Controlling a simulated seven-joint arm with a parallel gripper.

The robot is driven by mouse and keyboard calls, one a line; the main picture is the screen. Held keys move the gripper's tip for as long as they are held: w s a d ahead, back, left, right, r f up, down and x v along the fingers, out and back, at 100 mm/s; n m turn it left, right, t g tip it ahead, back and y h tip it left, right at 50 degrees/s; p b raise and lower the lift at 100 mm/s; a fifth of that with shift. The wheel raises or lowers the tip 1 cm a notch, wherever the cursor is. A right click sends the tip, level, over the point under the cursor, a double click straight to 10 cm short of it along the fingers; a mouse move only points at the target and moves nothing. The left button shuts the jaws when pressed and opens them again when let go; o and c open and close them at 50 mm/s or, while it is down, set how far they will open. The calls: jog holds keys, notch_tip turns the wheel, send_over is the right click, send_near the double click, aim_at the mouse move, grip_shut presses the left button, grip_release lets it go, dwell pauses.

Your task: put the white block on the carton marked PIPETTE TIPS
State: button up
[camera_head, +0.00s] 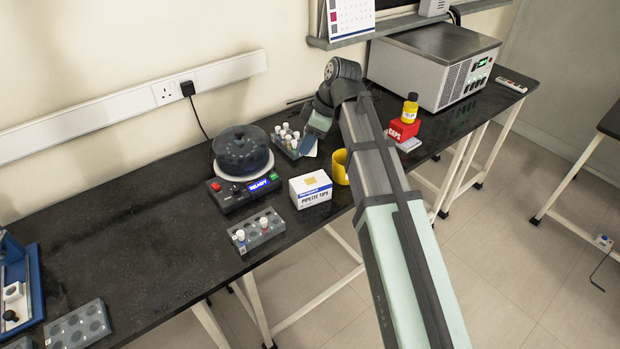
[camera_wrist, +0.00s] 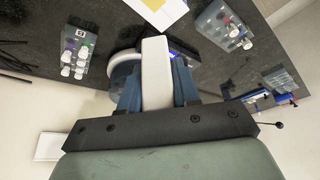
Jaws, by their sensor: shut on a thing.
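The white block (camera_wrist: 156,62) is held between the blue fingers of my gripper (camera_wrist: 157,72) in the wrist view. In the head view my gripper (camera_head: 318,124) hangs above the bench, behind and above the carton; the block cannot be clearly made out there. The carton marked PIPETTE TIPS (camera_head: 311,196) is a white box with blue print and a small tan patch on top, standing upright on the bench near its front edge. Part of the carton (camera_wrist: 160,8) shows at the top of the wrist view, apart from the block.
A round dark device (camera_head: 243,152) with a READY display stands left of the carton. A yellow mug (camera_head: 341,168) is close at its right. A vial rack (camera_head: 257,234) lies in front-left, another rack (camera_head: 286,146) behind. A red CAPS box (camera_head: 403,130) carries a yellow bottle (camera_head: 410,108).

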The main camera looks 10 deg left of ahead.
jog(key=shift+f, duration=4.95)
jog(key=shift+f, duration=0.1)
jog(key=o, duration=1)
jog(key=v, duration=1.2)
